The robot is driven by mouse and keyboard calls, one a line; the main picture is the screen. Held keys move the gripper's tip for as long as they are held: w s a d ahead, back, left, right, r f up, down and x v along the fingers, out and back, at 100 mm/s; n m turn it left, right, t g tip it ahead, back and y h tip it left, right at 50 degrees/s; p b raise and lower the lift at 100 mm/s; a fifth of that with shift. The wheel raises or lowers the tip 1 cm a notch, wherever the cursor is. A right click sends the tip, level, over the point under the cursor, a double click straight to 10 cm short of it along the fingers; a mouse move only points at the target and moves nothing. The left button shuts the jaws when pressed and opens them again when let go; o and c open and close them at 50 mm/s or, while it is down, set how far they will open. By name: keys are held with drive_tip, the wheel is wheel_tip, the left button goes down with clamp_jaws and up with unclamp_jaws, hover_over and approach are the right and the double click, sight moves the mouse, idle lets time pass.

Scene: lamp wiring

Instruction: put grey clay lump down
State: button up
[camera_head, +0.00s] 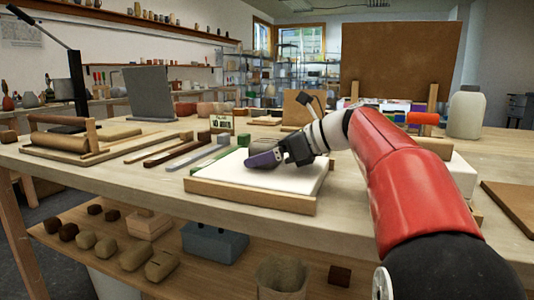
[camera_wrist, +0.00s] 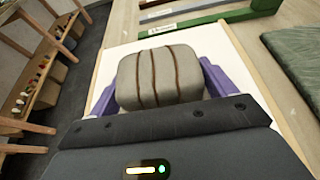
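The grey clay lump (camera_wrist: 160,76) is a rounded block with several brown stripes. In the wrist view it sits between the two purple fingers of my gripper (camera_wrist: 158,88), which appear to touch its sides. In the head view my gripper (camera_head: 264,159) is low over the white slab (camera_head: 290,176) in its wooden frame, and the lump is mostly hidden behind the near finger. The white slab (camera_wrist: 222,48) also shows around the lump in the wrist view. I cannot tell whether the lump touches the slab.
A green block (camera_head: 243,140) and several long bars lie left of the slab. A wooden frame with a roller (camera_head: 60,142) stands at the left. A small sign (camera_head: 221,124) and a grey upright board (camera_head: 149,92) stand behind. The table's front edge (camera_head: 240,217) is close to the slab.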

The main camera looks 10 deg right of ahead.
drive_tip(key=shift+o, duration=1.4)
drive_tip(key=shift+r, duration=0.15)
drive_tip(key=shift+s+d+r+p, duration=0.15)
drive_tip(key=shift+d+r+p, duration=0.1)
drive_tip(key=shift+r+p, duration=0.05)
drive_tip(key=p+v, duration=0.4)
drive_tip(key=v, duration=0.7)
drive_tip(key=shift+s+d, duration=0.15)
